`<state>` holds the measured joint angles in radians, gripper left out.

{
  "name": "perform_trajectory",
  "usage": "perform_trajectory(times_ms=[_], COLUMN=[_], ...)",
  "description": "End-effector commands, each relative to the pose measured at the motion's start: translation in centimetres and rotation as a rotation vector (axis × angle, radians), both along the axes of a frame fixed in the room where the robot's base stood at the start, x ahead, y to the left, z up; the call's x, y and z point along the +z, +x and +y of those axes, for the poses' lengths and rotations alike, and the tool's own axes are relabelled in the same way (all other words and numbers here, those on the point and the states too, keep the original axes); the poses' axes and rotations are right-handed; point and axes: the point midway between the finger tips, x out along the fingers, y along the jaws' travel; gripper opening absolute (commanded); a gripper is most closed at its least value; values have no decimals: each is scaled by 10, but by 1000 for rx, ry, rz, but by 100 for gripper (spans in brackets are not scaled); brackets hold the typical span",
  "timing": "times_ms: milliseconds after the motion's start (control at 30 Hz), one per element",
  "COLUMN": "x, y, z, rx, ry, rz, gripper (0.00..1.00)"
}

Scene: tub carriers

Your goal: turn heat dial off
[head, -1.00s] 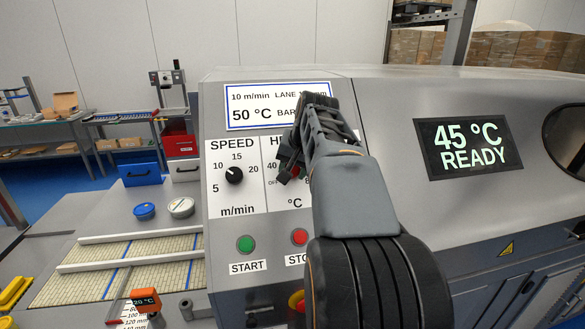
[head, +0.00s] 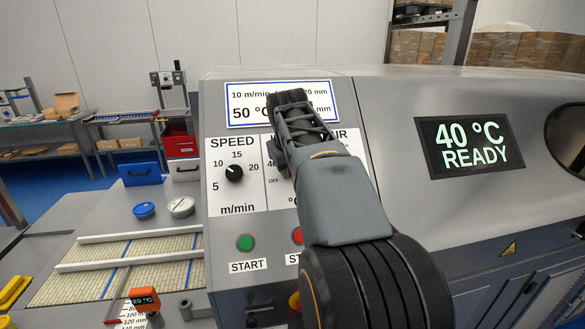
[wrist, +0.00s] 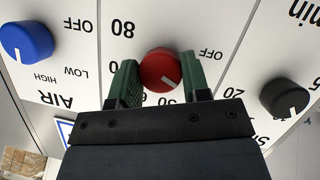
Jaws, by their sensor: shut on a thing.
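The heat dial is a round red knob (wrist: 161,69) with a white mark, seen upside down in the wrist view. My gripper (wrist: 160,77) is shut on it, one green finger on either side. The white mark points down and right in that view, away from the 80 and not at OFF. The scale nearest my gripper is partly covered. In the head view my gripper (head: 284,160) covers the dial and much of its label. The dark display (head: 462,146) on the machine reads 40 °C READY.
A black speed dial (wrist: 284,97) and a blue air dial (wrist: 27,41) flank the red one. Below the panel are a green START button (head: 245,243) and a red STOP button (head: 297,236), partly behind my arm. A sign (head: 240,107) above reads 50 °C.

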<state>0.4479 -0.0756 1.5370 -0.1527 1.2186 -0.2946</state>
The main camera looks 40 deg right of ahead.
Motion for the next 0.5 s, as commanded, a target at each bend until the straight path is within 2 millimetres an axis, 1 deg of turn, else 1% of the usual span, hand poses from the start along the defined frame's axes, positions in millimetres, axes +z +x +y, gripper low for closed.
perform_trajectory(times_ms=[500], x=[-1], y=[0], z=[2], rx=[317], ry=[-317], rz=[147], gripper=[20])
